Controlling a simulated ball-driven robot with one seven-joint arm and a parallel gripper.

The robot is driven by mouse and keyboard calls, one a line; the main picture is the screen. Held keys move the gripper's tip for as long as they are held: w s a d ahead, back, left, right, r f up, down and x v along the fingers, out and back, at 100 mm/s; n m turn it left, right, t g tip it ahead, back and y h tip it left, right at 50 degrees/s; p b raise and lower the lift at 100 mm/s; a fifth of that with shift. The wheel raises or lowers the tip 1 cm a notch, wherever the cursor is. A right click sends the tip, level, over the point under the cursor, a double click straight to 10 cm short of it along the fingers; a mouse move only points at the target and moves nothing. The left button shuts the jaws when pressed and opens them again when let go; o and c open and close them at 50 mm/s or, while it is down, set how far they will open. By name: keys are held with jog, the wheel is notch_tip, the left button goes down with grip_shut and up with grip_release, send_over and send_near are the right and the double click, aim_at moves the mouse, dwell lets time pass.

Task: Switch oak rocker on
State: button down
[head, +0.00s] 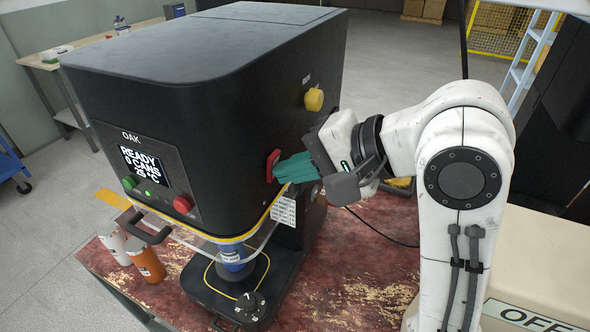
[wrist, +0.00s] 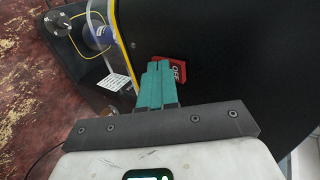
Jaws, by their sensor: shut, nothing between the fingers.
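The black OAK seamer (head: 200,95) stands on the worn red table. Its display reads "READY 0 CANS" with a temperature line. The red rocker (head: 272,165) is on the machine's right side wall; it also shows in the wrist view (wrist: 175,70), with white lettering partly hidden by my fingers. My gripper (head: 279,172) is shut and empty, its teal fingers together. The fingertips are at the rocker's right edge in the head view. I cannot tell whether they touch it, nor which way the rocker is tipped.
A yellow knob (head: 314,100) sits above the rocker on the same wall. The front panel has a green button (head: 129,183) and a red button (head: 182,204). Orange and white cans (head: 146,260) stand at the table's left. A dial (head: 247,301) is on the base.

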jog(key=shift+w+r+p, duration=0.25)
jog(key=shift+r+p, duration=0.35)
jog(key=shift+p, duration=0.55)
